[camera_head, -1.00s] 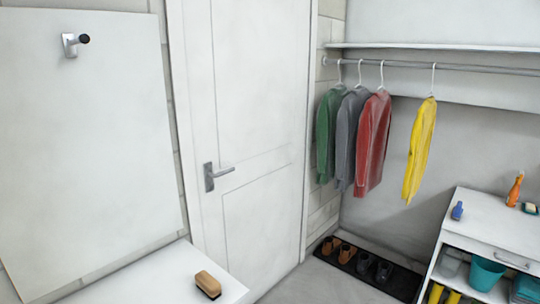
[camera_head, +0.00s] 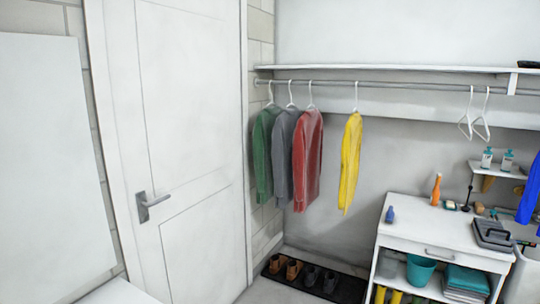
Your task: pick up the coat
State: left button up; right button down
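Several garments hang on white hangers from a metal rail (camera_head: 400,86) in the head view. From left to right they are a green coat (camera_head: 263,155), a grey one (camera_head: 284,155), a red one (camera_head: 307,160) and, set apart, a yellow one (camera_head: 350,163). I cannot tell which of them is the task's coat. A blue garment (camera_head: 528,200) shows in part at the right edge. Neither of my grippers is in view.
Shoes sit on a dark mat (camera_head: 345,288) below the coats. A closed door (camera_head: 190,130) is at left. Two empty hangers (camera_head: 474,115) hang at right.

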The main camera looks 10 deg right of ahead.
aim_at(264, 124)
jog(key=u, duration=0.3)
jog(key=i+l+u, duration=0.1)
jog(key=l+u, duration=0.15)
jog(key=u, duration=0.25)
jog(key=l+u, duration=0.3)
jog(key=u, duration=0.15)
jog(key=l+u, duration=0.35)
jog(key=u, duration=0.15)
jog(key=l+u, duration=0.1)
jog(key=l, duration=0.35)
jog(key=k+l+u, duration=0.1)
jog(key=l, duration=0.35)
jog(key=k+l, duration=0.1)
jog(key=l, duration=0.3)
jog(key=k+l+u, duration=0.15)
jog(key=l, duration=0.3)
jog(key=z, duration=2.15)
jog(key=i+j, duration=0.1)
jog(key=i, duration=0.3)
